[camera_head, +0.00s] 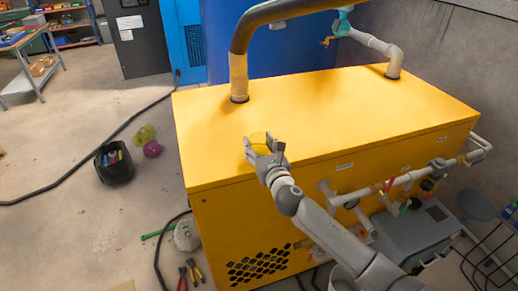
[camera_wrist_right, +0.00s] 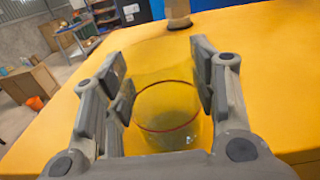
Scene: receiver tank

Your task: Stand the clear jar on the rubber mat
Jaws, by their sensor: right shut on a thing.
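The clear jar (camera_wrist_right: 166,108) is see-through and tinted yellow by the surface behind it, with a thin red ring around it. My right gripper (camera_head: 262,146) is shut on the jar, one finger on each side of it, over the front part of the yellow cabinet top (camera_head: 320,115). The jar also shows between the fingers in the head view (camera_head: 258,138). I cannot tell whether the jar touches the top. I cannot make out a rubber mat in either view. My left gripper is not in view.
A thick dark pipe (camera_head: 240,45) rises from the cabinet top behind the gripper, and a pale pipe (camera_head: 393,65) stands at the back right. Pipes and valves (camera_head: 400,180) line the cabinet front. A black bucket (camera_head: 115,165) stands on the floor. Much of the top is clear.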

